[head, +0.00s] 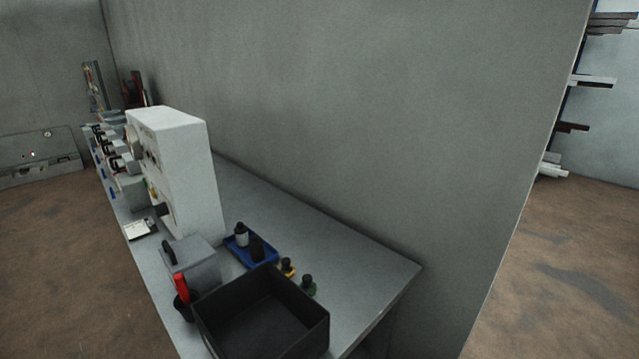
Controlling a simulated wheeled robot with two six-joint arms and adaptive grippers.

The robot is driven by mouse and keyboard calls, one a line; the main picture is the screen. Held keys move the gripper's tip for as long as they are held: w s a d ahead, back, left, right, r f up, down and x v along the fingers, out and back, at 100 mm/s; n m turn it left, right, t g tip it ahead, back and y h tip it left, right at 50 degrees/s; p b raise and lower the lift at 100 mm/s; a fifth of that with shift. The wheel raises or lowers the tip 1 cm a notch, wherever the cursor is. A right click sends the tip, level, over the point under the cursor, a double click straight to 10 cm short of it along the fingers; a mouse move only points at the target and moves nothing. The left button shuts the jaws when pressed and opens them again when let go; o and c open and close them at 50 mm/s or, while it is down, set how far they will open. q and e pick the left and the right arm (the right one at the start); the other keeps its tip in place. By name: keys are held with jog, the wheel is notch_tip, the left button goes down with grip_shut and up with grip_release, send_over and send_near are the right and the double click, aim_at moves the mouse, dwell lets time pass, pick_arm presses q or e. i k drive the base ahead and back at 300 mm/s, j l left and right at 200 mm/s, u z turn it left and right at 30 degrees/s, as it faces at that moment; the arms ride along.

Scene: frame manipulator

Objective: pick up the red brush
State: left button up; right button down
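A red object (181,288), which looks like the red brush, stands upright in a small dark holder (185,309) at the left edge of the grey table (365,268). It is beside the left wall of a black open box (262,346). Its lower end is hidden in the holder. Neither of my grippers shows in the head view.
A grey box with a black handle (194,265) stands just behind the red object.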

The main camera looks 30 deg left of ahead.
aim_at(180, 281)
jog(key=u, duration=1.95)
